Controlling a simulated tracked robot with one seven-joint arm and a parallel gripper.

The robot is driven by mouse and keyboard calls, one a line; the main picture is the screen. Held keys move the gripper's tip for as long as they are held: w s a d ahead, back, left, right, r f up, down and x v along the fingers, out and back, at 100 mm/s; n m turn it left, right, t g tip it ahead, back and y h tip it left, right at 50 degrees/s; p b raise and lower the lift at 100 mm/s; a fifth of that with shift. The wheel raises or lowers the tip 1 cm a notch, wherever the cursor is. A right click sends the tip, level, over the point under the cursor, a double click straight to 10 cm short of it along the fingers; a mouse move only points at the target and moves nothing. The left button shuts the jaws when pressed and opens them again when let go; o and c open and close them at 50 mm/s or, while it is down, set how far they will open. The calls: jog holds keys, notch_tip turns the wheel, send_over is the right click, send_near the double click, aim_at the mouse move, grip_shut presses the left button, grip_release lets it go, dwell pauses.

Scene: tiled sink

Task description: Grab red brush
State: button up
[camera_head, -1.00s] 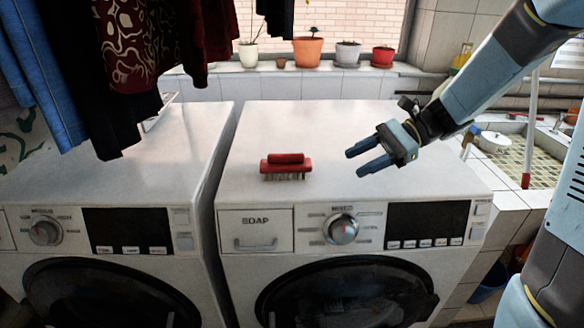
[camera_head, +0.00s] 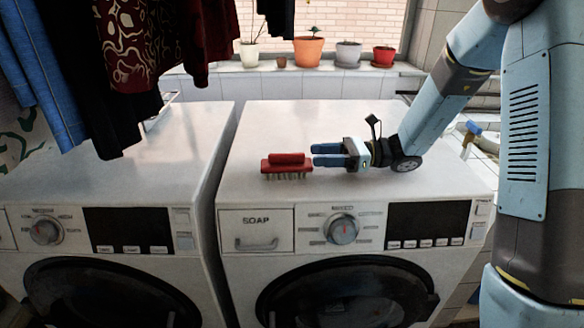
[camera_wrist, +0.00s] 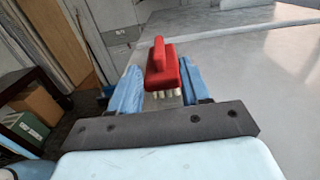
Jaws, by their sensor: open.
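The red brush (camera_head: 287,162) rests bristles down on top of the right washing machine (camera_head: 350,125), near its front left. In the wrist view the brush (camera_wrist: 162,68) stands just ahead of and between the fingers, with its pale bristles toward me. My gripper (camera_head: 318,155) is to the right of the brush, low over the machine top, fingers pointing left with the tips close to the brush's right end. The wrist view shows the gripper (camera_wrist: 157,90) open, one blue finger on each side. I cannot tell whether the fingertips touch the brush.
A second washing machine (camera_head: 120,175) stands on the left, with a narrow gap between. Dark clothes (camera_head: 110,70) hang above it. Potted plants (camera_head: 308,51) line the back ledge. The machine top behind the brush is clear.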

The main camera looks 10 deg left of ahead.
aim_at(293, 153)
jog(key=shift+x, duration=3.75)
jog(key=shift+w+f, duration=0.1)
grip_shut()
